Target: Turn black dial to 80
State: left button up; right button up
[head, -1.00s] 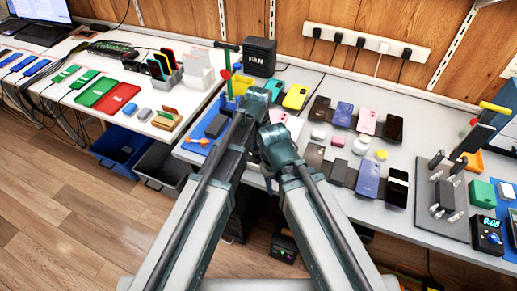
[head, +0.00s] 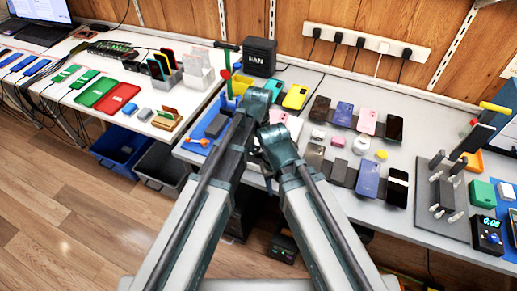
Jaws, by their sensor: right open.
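A black box (head: 487,234) with a lit display stands at the right front edge of the right table. Its small digits look like 0:08, but are hard to read. A round dark dial (head: 493,238) with a bluish mark sits below the display. My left gripper (head: 257,100) is over the left part of the right table, far from the box; its fingers are hidden or too small to judge. My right gripper (head: 272,143) is just below and right of it, open, also far from the dial. No contact with the box shows.
Several phones (head: 367,121) lie in rows mid-table. A grey fixture (head: 440,193) with upright posts and a yellow-handled clamp (head: 490,107) stand left of and behind the box. A black FAN box (head: 259,57) is at the back. A green block (head: 482,193) lies behind the box.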

aim_at(259, 152)
pick_arm(q)
jog(key=shift+o, duration=0.6)
jog(key=shift+r, duration=0.1)
pick_arm(e)
jog(key=shift+r, duration=0.1)
pick_arm(q)
notch_tip(259, 152, up, 14)
jog(key=p, duration=1.3)
jog(key=shift+f+p, duration=0.2)
jog(key=shift+p, duration=0.2)
pick_arm(e)
notch_tip(259, 152, up, 14)
jog(key=shift+f, duration=0.2)
